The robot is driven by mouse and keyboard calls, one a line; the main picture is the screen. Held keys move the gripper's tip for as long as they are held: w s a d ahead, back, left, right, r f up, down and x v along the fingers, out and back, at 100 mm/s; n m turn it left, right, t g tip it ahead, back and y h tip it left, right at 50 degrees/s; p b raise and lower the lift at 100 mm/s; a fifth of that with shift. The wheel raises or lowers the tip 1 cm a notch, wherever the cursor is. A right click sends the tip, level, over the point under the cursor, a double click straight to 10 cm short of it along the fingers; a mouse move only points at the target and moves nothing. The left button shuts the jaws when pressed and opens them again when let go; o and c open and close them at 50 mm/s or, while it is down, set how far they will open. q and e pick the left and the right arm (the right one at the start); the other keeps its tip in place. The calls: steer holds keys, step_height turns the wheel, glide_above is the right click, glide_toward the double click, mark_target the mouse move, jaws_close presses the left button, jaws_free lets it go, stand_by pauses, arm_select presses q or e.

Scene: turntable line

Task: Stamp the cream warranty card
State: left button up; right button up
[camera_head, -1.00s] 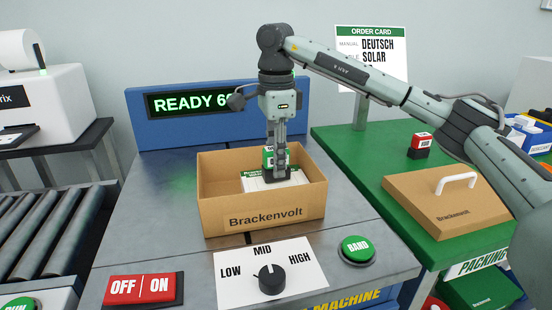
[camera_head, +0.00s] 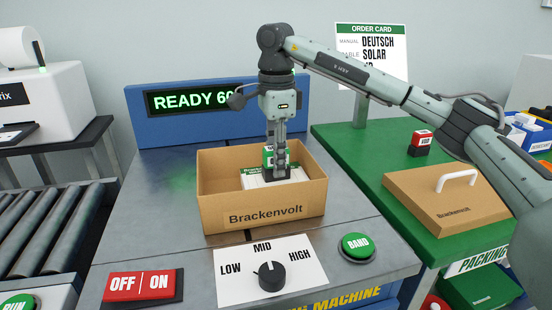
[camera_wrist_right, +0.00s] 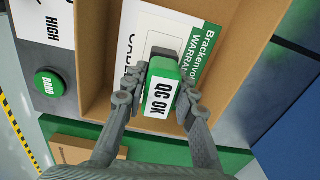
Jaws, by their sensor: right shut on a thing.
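My right gripper (camera_head: 278,170) is shut on a green stamp (camera_wrist_right: 162,95) marked "QC OK" with a dark base. The green stamp also shows in the head view (camera_head: 267,157). The gripper points down into the open Brackenvolt box. The cream warranty card (camera_wrist_right: 202,32), with a green printed band, lies in the box under the stamp; its edge shows in the head view (camera_head: 252,181). The stamp's base is at or just above the card; I cannot tell whether they touch. Part of the card is hidden by the stamp and fingers. My left gripper is not in view.
The cardboard box (camera_head: 222,212) has walls close around the gripper. A control panel with a dial (camera_head: 271,276) and a green BAND button (camera_head: 356,246) stand in front. On the green packing table are a box lid (camera_head: 440,205) and a red VOID stamp (camera_head: 420,141).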

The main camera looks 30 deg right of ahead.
steer(key=shift+r+p, duration=2.8)
steer(key=shift+r, duration=0.7)
steer(key=shift+f, duration=0.1)
